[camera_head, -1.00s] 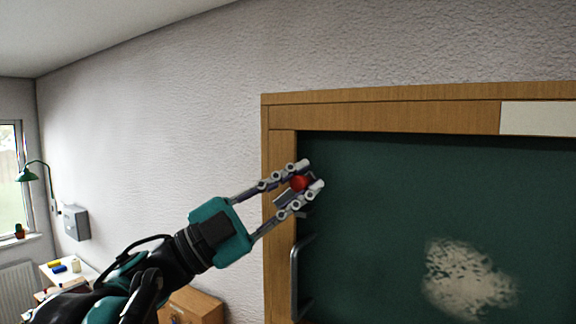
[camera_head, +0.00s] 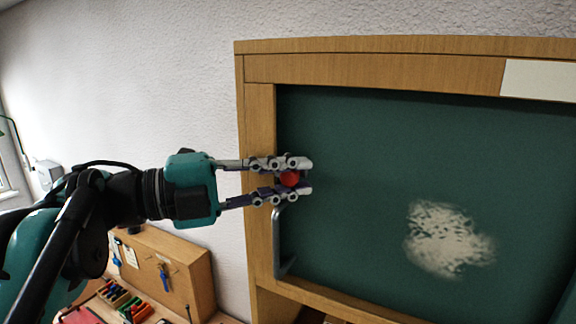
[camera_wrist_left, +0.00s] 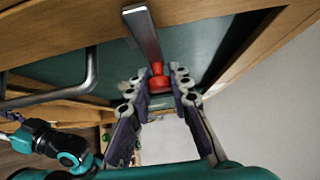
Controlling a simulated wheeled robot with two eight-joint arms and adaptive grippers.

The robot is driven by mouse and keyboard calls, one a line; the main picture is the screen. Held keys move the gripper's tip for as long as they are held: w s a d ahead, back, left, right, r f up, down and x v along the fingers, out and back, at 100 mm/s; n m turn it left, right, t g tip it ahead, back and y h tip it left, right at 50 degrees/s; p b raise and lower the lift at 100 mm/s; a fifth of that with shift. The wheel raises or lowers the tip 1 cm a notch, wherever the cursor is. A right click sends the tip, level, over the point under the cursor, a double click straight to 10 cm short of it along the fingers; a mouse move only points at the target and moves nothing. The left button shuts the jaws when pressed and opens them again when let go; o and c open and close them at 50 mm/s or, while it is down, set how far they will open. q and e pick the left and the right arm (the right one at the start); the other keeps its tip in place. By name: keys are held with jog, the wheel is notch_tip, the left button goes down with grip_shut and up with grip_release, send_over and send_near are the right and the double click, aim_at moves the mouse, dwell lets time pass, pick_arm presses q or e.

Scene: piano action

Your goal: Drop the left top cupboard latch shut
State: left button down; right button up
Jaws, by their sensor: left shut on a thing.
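The left top cupboard latch is a flat grey metal bar (camera_wrist_left: 143,35) with a red knob (camera_head: 290,179). In the left wrist view the bar crosses from the wooden frame over the green door, and its red knob (camera_wrist_left: 158,82) sits between my fingers. My left gripper (camera_head: 292,178) is shut on the red knob, in front of the green door (camera_head: 350,160) near its left edge. The gripper hides the bar in the head view, so I cannot tell whether it rests in a catch.
A grey bar handle (camera_head: 277,245) stands on the door just below my left gripper. The wooden frame (camera_head: 256,130) runs along the door's left side. A wooden tool board (camera_head: 165,270) and small trays are at lower left.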

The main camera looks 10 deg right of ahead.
pick_arm(q)
jog(key=shift+f, duration=0.1)
dwell(0.4)
jog(key=c, duration=1.4)
grip_release()
jog(key=shift+o, duration=0.2)
jog(key=s+a, duration=0.2)
jog(key=a, duration=1)
jog(key=shift+d, duration=0.1)
